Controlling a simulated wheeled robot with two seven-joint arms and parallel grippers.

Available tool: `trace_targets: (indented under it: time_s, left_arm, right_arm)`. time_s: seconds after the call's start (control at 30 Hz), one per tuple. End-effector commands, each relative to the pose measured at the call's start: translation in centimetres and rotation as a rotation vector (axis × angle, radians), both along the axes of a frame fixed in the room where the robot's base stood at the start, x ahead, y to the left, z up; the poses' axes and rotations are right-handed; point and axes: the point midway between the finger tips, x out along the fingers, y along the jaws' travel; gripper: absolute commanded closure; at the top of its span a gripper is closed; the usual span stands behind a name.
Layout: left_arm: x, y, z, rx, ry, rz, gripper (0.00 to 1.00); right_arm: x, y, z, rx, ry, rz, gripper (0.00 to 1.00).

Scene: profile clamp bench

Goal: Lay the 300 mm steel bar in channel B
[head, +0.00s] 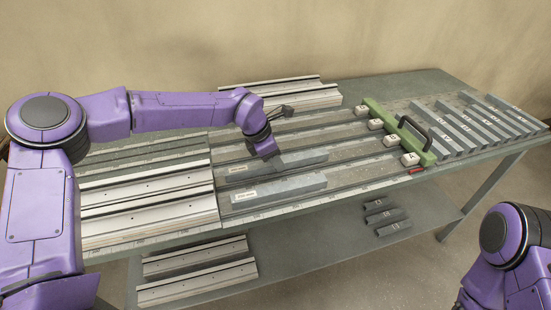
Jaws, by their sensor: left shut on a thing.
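My left gripper (267,154) points down at the middle of the bench and is shut on the rear of two labelled grey steel bars (303,158). The bar lies along the lengthwise channels; I cannot tell whether it rests on the channel floor or hangs just above it. A second grey bar (290,187) with a white label lies in front of it, apart from the gripper. The labels are too small to read.
A green clamp bar (376,109) with a black handle crosses the channels at the right. Several numbered grey bars (470,125) lie beyond it. Pale profiles (150,200) fill the left end. More profiles (195,270) and short dark pieces (381,210) lie on the lower shelf.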

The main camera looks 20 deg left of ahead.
Motion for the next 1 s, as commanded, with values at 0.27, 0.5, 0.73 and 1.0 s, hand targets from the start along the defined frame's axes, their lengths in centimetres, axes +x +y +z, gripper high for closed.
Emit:
trace_targets:
  time_s: [0.27,0.5,0.73,1.0]
  left_arm:
    - [-0.5,0.1,-1.2,0.009,0.021,-0.004,0.43]
    - [-0.7,0.0,-1.4,0.009,0.027,-0.005,0.43]
    - [-0.7,0.0,-1.0,0.010,0.029,-0.005,0.43]
    - [-1.4,1.6,4.7,0.004,0.015,0.000,0.43]
  right_arm:
    - [0.0,0.0,-0.2,0.000,0.000,0.000,0.57]
    - [0.0,0.0,-0.2,0.000,0.000,0.000,0.57]
    - [0.0,0.0,0.0,0.000,0.000,0.000,0.57]
    - [0.0,0.0,-0.2,0.000,0.000,0.000,0.57]
